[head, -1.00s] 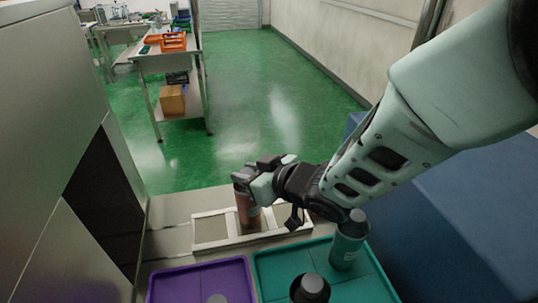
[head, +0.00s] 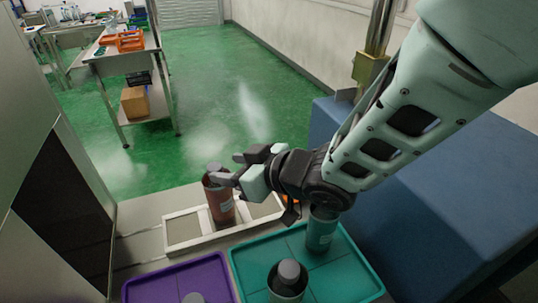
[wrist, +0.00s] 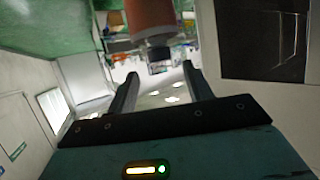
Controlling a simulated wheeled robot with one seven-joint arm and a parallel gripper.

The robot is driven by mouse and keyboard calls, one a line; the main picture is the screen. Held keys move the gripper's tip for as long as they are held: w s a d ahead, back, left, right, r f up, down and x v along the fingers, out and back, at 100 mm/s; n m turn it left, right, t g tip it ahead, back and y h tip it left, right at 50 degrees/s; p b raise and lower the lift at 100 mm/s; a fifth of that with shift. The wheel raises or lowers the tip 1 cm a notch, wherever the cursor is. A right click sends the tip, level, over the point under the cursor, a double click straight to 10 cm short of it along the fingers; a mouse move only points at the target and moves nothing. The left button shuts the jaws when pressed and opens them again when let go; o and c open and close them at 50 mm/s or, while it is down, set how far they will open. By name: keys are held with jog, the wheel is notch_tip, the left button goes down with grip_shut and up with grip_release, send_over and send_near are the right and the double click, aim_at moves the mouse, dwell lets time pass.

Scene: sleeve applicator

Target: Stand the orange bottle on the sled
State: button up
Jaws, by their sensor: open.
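The orange bottle (head: 221,206), reddish in the head view, stands upright in the white-framed sled (head: 182,236), in its middle part. Its base is partly hidden by the frame's front rail. My gripper (head: 229,168) is at the bottle's top, with its fingers spread. In the wrist view the bottle (wrist: 150,16) shows upside down with its dark cap (wrist: 159,58). There my gripper (wrist: 160,70) is open, and the cap shows between the fingertips with a gap on each side.
A teal tray (head: 345,262) holds a teal bottle (head: 321,232) and a dark bottle (head: 286,283) with a grey cap. A purple tray (head: 165,283) lies to its left. A blue block (head: 420,215) is at right. A small orange piece (head: 284,198) shows below my wrist.

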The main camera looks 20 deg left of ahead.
jog(key=v, duration=0.6)
jog(key=shift+d+r+b, duration=0.2)
jog(key=shift+d+b, duration=0.1)
jog(key=shift+b, duration=0.15)
jog(key=d+f+m+t+h, duration=0.1)
jog(key=d+m+h, duration=0.55)
jog(key=d, duration=0.95)
jog(key=s+d+g+h, duration=0.4)
jog(key=s+d+h, duration=0.2)
jog(key=s+d, duration=0.6)
jog(key=shift+s+d+f+m+g, duration=0.15)
jog(key=shift+s+d+m+g, duration=0.05)
jog(key=shift+s+m+g, duration=0.15)
jog(key=shift+w, duration=0.1)
